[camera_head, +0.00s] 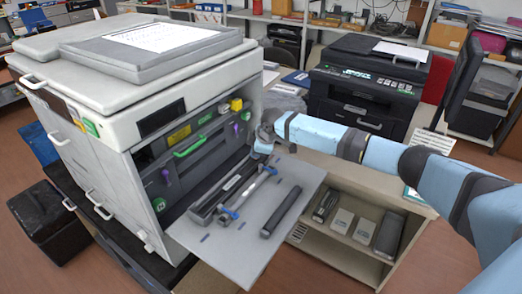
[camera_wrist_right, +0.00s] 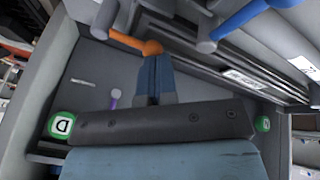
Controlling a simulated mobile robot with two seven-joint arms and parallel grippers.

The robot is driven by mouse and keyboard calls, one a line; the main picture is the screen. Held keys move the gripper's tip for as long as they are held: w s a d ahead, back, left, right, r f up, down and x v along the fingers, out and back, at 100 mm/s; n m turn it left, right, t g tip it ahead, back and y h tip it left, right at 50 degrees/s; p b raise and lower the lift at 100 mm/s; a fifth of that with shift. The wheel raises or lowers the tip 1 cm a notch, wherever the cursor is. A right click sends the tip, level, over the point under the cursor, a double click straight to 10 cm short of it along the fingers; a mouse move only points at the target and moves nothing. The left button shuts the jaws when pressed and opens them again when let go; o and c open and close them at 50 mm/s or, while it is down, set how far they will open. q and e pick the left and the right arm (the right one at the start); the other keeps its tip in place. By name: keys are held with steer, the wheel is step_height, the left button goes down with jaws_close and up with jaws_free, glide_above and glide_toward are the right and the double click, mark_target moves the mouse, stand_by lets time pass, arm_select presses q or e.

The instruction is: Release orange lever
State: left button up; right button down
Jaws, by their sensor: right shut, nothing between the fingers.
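The orange lever (camera_wrist_right: 135,42) shows in the right wrist view, near the top, inside the copier. Its rounded end lies right at the fingertips of my right gripper (camera_wrist_right: 154,62). The fingers are shut together with nothing between them; I cannot tell whether they touch the lever. In the head view my right gripper (camera_head: 262,146) reaches to the right end of the opening of the white copier (camera_head: 120,105). I cannot make out the orange lever there. My left gripper is not in view.
The copier's open front panel (camera_head: 225,262) carries long dark cartridge parts and blue-ended levers (camera_head: 229,213). Inside are a green handle (camera_head: 190,146) and purple knobs. A blue lever (camera_wrist_right: 240,17) is close by in the wrist view. A low shelf (camera_head: 345,248) stands to the right.

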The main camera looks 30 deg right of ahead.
steer(key=shift+w+a+r+m+p, duration=0.15)
steer(key=shift+a+r+m+p, duration=0.1)
steer(key=shift+m+p, duration=0.1)
steer(key=w+m+h+p, duration=0.1)
steer(key=m+p, duration=0.1)
steer(key=w+m+p, duration=0.1)
steer(key=m+p, duration=0.1)
steer(key=shift+a+h+p, duration=0.3)
steer(key=shift+h, duration=0.1)
steer(key=shift+w+f+m+p, duration=0.1)
steer(key=shift+w+m+p, duration=0.2)
steer(key=shift+m, duration=0.15)
steer(key=w+m+h+p, duration=0.1)
steer(key=m, duration=0.1)
steer(key=shift+w+m+h, duration=0.2)
steer(key=shift+m+h, duration=0.1)
steer(key=shift+m, duration=0.1)
steer(key=shift+w+d+f+m+g+h+p, duration=0.1)
steer(key=shift+w+d+m+g+h+p, duration=0.15)
steer(key=shift+m, duration=0.3)
steer(key=shift+w+f+m+g+h+p, duration=0.15)
steer(key=shift+w+m, duration=0.2)
steer(key=shift+m, duration=0.2)
steer(key=shift+w+d+m, duration=0.2)
steer(key=shift+w+m, duration=0.1)
steer(key=shift+d+r, duration=0.1)
